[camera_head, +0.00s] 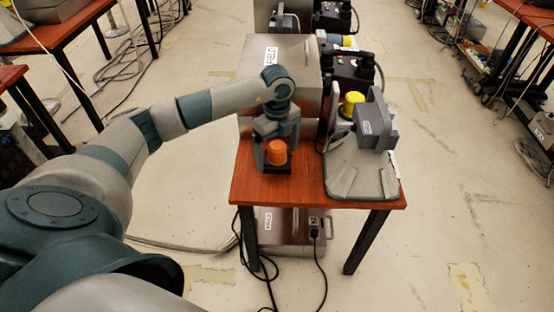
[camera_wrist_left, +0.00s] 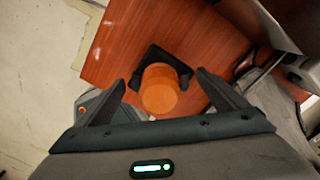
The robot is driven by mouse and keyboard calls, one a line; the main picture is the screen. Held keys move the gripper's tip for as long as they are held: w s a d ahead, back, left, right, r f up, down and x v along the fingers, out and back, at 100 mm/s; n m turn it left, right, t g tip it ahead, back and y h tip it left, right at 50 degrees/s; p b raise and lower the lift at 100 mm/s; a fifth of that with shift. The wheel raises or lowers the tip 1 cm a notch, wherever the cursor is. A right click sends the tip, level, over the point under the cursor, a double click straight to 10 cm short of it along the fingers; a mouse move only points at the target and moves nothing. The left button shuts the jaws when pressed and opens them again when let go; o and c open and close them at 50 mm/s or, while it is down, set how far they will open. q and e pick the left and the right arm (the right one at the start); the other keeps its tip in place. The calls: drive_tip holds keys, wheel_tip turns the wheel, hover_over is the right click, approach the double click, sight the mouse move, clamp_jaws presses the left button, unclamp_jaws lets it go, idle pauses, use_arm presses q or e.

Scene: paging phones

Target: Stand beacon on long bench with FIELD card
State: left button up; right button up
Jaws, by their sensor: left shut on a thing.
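An orange beacon (camera_head: 277,154) with a square black base is at the near left part of the reddish-brown bench (camera_head: 310,194). It also shows in the left wrist view (camera_wrist_left: 160,90), between the two fingers. My left gripper (camera_head: 277,146) reaches down from above and is shut on the beacon. I cannot tell whether the base touches the bench top. A white FIELD card (camera_head: 271,56) is on the large metal case at the back of the bench. My right gripper is not in view.
A grey device (camera_head: 372,125) with a broad plate takes up the bench's right side. A yellow beacon (camera_head: 352,104) stands behind it. The large metal case (camera_head: 290,75) blocks the back. A metal box (camera_head: 290,228) with cables sits below. Little bare bench top shows near the front edge.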

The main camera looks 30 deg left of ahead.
use_arm(q)
wheel_tip(320, 180, down, 3)
drive_tip(key=shift+r+p, duration=0.1)
drive_tip(key=shift+p, duration=0.25)
drive_tip(key=shift+f, duration=0.4)
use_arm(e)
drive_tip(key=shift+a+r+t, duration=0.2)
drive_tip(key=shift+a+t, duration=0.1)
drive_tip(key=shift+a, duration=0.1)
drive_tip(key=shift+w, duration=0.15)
use_arm(q)
drive_tip(key=o, duration=0.8)
drive_tip(key=shift+f, duration=0.15)
drive_tip(key=shift+o, duration=1)
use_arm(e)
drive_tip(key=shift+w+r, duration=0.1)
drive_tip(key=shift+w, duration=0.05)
